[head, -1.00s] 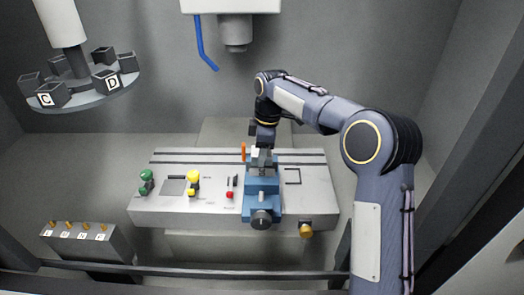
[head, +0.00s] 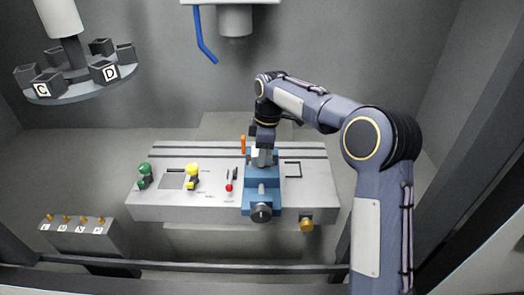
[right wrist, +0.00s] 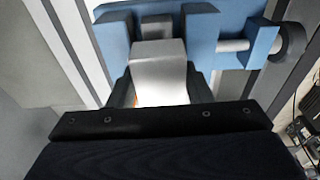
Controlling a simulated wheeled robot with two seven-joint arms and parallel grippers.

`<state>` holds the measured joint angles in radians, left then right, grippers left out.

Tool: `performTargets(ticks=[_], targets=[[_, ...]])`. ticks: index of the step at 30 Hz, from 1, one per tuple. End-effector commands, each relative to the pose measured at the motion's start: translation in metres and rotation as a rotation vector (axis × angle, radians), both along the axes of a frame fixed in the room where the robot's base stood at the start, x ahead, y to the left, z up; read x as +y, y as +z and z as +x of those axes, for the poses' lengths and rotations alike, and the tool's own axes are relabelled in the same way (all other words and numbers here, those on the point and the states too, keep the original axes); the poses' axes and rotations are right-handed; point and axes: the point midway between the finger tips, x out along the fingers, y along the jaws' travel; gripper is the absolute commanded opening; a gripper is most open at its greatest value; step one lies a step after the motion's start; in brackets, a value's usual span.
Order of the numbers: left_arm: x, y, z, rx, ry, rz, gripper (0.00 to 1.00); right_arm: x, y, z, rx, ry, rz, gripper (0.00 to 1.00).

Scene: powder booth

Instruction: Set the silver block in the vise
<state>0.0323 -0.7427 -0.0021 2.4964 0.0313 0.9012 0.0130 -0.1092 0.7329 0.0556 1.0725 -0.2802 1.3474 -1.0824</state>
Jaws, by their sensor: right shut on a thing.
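The silver block (right wrist: 158,72) is held between the dark fingers of my right gripper (right wrist: 157,92) in the right wrist view. My right gripper (head: 263,148) points down over the back part of the blue vise (head: 262,198) in the head view. In the right wrist view the block overlaps the gap between the blue vise jaws (right wrist: 200,38). I cannot tell whether it touches the vise floor. The gripper hides part of the block and jaws in the head view. My left gripper is out of view.
An orange upright piece (head: 243,145) stands close left of the vise. Green (head: 145,172) and yellow (head: 192,175) knobs and a red-tipped lever (head: 229,186) are on the table further left. A round carousel (head: 80,84) with dark boxes hangs at upper left.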

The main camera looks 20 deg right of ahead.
Motion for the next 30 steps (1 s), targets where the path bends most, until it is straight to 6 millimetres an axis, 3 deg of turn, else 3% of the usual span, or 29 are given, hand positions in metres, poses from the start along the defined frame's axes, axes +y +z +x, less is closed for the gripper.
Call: performTargets(ticks=[29,30], targets=[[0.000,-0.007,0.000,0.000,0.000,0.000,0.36,0.000,-0.021,-0.002,0.011,0.001,-0.002,0.14],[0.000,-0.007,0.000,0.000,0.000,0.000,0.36,0.000,-0.021,-0.002,0.011,0.001,-0.002,0.50]])
